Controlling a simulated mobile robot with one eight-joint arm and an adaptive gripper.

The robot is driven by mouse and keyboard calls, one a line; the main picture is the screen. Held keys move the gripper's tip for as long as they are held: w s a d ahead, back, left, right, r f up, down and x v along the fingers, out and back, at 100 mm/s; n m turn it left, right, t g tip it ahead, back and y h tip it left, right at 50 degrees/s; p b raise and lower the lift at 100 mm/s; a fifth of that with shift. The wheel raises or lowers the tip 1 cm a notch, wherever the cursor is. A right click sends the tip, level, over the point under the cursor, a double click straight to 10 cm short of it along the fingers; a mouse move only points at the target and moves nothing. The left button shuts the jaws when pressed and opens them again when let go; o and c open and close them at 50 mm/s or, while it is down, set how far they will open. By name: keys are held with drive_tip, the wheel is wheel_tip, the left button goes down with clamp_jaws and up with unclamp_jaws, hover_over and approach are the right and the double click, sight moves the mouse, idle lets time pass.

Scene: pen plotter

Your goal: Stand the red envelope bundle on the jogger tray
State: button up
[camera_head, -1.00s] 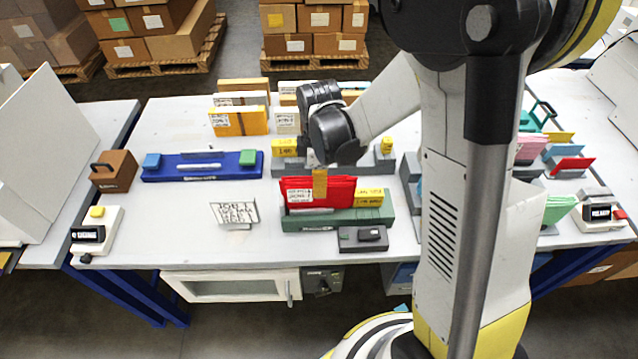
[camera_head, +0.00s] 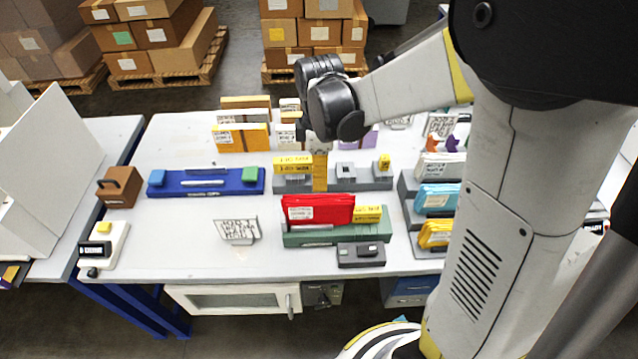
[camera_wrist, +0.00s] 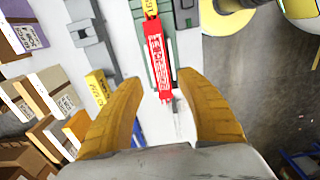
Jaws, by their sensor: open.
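The red envelope bundle (camera_head: 317,208) stands upright in the green tray (camera_head: 310,240) at the front middle of the table. It has a white printed label, and a yellow label plate (camera_head: 368,214) shows at its right. I cannot read whether the green tray is marked as the jogger tray. In the wrist view the red bundle (camera_wrist: 158,52) lies ahead of my fingers, on the green tray (camera_wrist: 141,28). My gripper (camera_wrist: 158,84) is open, with its yellow fingers spread and nothing held. In the head view a yellow finger (camera_head: 320,172) shows above and behind the bundle, apart from it.
A grey fixture (camera_head: 345,178) stands behind the green tray. A blue tray (camera_head: 206,182) is to the left, with a white sign (camera_head: 238,230) in front. A small dark grey box (camera_head: 361,254) sits before the green tray.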

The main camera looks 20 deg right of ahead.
drive_tip(key=s+r+m+t, duration=0.7)
drive_tip(key=s+r+m, duration=0.4)
drive_tip(key=m, duration=0.3)
drive_tip(key=shift+s+r, duration=0.15)
drive_tip(key=shift+s, duration=0.7)
